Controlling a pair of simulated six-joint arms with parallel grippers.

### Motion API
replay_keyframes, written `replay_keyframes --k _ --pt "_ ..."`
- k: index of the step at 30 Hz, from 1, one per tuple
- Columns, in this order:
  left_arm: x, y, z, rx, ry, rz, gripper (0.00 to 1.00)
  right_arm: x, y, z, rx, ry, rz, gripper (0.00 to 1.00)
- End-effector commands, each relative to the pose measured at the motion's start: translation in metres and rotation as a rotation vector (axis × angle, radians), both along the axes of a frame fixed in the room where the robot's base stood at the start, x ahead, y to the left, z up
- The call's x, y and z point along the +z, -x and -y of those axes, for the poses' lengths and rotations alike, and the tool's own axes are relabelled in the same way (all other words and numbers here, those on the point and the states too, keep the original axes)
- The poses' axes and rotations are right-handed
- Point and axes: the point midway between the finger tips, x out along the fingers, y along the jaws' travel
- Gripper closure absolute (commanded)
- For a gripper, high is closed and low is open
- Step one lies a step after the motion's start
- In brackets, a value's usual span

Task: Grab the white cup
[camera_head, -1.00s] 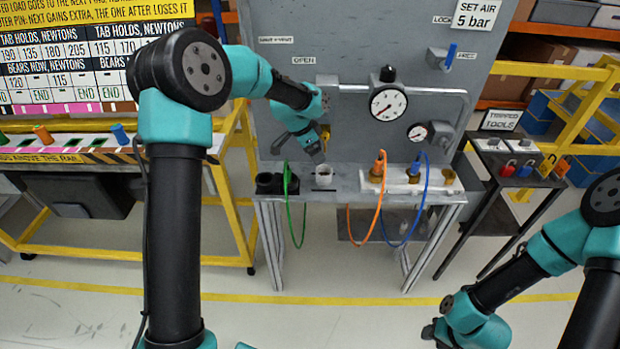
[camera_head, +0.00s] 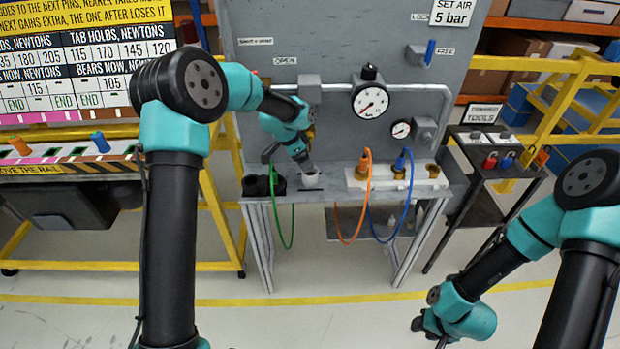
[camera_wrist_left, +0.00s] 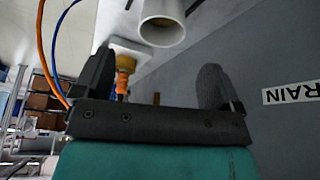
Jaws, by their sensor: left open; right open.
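The white cup (camera_head: 312,176) stands on the grey bench of the panel, partly hidden by my left gripper in the head view. In the left wrist view the white cup (camera_wrist_left: 161,30) shows its round open end, just beyond and between the two fingers. My left gripper (camera_head: 304,165) is close above the cup. Its fingers are apart in the left wrist view (camera_wrist_left: 153,82), with nothing between them. My right gripper (camera_head: 427,326) hangs low at the right, over the floor, away from the bench and empty.
A white block (camera_head: 395,178) with orange and blue hoses is to the right. The grey panel (camera_head: 330,120) rises behind. A tool stand (camera_head: 480,170) is farther right.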

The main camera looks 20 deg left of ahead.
Motion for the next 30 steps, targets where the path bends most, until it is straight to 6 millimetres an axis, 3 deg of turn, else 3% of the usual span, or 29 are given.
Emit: replay_keyframes --k 9,23,30 --pt "-0.044 -0.011 0.014 0.000 0.000 -0.001 0.10 0.000 0.000 0.000 0.000 0.000 0.000 0.57" --pt "-0.050 -0.013 0.016 0.000 0.000 0.000 0.10 0.000 0.000 0.000 0.000 0.000 0.000 0.57" --pt "-0.077 -0.021 0.023 -0.001 0.000 -0.003 0.10 0.000 0.000 0.000 0.000 0.000 0.000 0.57"
